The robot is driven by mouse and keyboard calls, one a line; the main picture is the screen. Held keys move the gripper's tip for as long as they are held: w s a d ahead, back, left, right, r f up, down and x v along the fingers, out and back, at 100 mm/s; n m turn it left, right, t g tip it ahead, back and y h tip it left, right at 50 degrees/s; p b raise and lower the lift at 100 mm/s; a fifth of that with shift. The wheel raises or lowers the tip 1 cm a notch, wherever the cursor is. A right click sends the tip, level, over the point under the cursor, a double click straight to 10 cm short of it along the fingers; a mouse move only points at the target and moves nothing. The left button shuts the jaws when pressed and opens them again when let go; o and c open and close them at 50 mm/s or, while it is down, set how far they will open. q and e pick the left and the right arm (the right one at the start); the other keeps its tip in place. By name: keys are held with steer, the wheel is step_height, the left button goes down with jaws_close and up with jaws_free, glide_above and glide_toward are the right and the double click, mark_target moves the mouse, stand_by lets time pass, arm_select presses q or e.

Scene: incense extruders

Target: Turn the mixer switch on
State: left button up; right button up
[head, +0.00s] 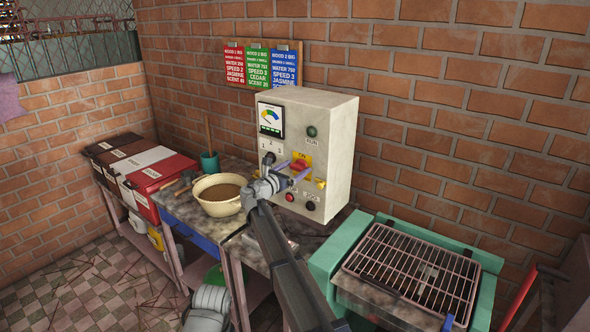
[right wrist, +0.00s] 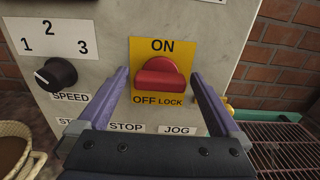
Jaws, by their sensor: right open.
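The red mixer switch (head: 299,165) sits on a yellow plate on the front of the grey control box (head: 337,128). In the right wrist view the red switch (right wrist: 159,79) lies between the words ON above and OFF below, with LOCK beside OFF. Its broad handle looks roughly level; which setting it is at I cannot tell. My right gripper (head: 296,175) is open in front of it. In the right wrist view the purple fingers of the gripper (right wrist: 160,76) stand left and right of the switch, apart from it.
A black speed knob (right wrist: 56,74) is left of the switch, with STOP and JOG labels below. A cream bowl (head: 221,207) stands on the bench left of the box. A grill (head: 415,270) is at the right. Coloured recipe boards (head: 257,66) hang above.

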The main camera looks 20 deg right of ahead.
steer(key=shift+d, duration=0.1)
steer(key=c, duration=1.2)
